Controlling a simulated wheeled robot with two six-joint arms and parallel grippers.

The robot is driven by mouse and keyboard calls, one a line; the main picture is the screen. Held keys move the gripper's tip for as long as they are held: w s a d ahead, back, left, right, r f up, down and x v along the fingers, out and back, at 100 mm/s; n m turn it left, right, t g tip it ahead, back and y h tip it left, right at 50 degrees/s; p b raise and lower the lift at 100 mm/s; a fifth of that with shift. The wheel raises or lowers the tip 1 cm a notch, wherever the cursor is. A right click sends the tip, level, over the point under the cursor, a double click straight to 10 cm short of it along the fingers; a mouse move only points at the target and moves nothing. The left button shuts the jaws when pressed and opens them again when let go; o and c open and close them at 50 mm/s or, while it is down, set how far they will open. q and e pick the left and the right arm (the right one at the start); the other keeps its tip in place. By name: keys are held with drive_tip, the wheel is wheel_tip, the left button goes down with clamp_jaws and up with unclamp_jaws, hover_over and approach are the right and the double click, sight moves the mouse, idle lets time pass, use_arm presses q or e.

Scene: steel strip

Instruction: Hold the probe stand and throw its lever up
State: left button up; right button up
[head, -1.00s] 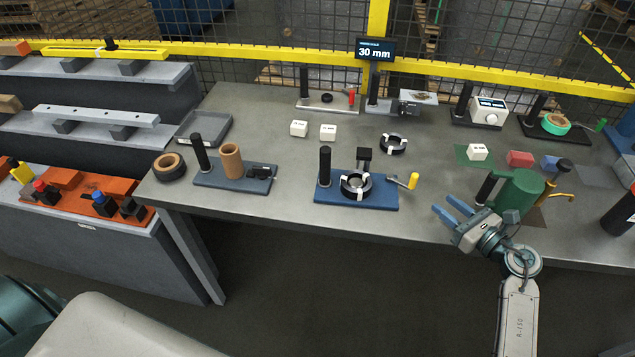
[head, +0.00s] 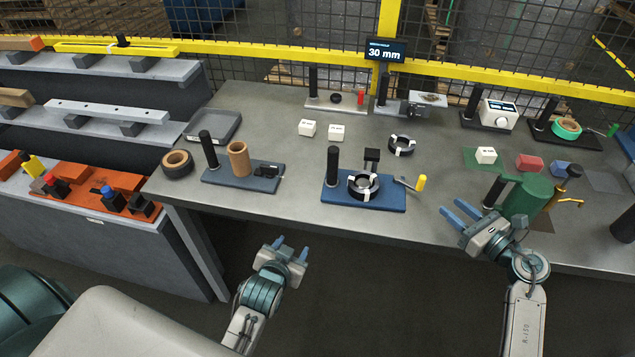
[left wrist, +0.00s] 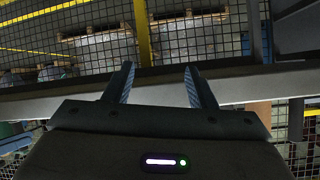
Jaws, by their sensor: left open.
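No stand is plainly labelled as the probe stand. A small stand (head: 322,105) at the table's back has a grey base, a black post (head: 313,79), a dark disc and an upright red lever (head: 360,97). Right of it, another stand has a black post (head: 382,86) and a metal block (head: 417,109). My left gripper (head: 290,248) is open and empty, in front of the table's near edge and far from both; its open fingers also show in the left wrist view (left wrist: 160,88). My right gripper (head: 459,214) is open and empty near the table's front right.
A blue-based stand (head: 392,199) with a ring and yellow-handled crank stands at front centre. Left of it is a stand (head: 222,178) with a brown cylinder. A mesh fence and yellow rail (head: 480,80) run behind.

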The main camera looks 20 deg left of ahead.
use_arm(q)
drive_tip(key=shift+t, duration=0.6)
drive_tip(key=r, duration=0.6)
drive_tip(key=shift+w+r, duration=0.1)
drive_tip(key=shift+w, duration=0.3)
drive_tip(key=t+h, duration=0.2)
drive_tip(key=t, duration=0.3)
approach(331, 163)
drive_tip(key=w, duration=0.3)
drive_tip(key=shift+n, duration=0.3)
drive_tip(key=w, duration=1)
drive_tip(key=shift+d+r, duration=0.2)
drive_tip(key=shift+r, duration=0.2)
drive_tip(key=shift+c, duration=0.2)
clamp_jaws()
drive_tip(key=shift+f, duration=0.15)
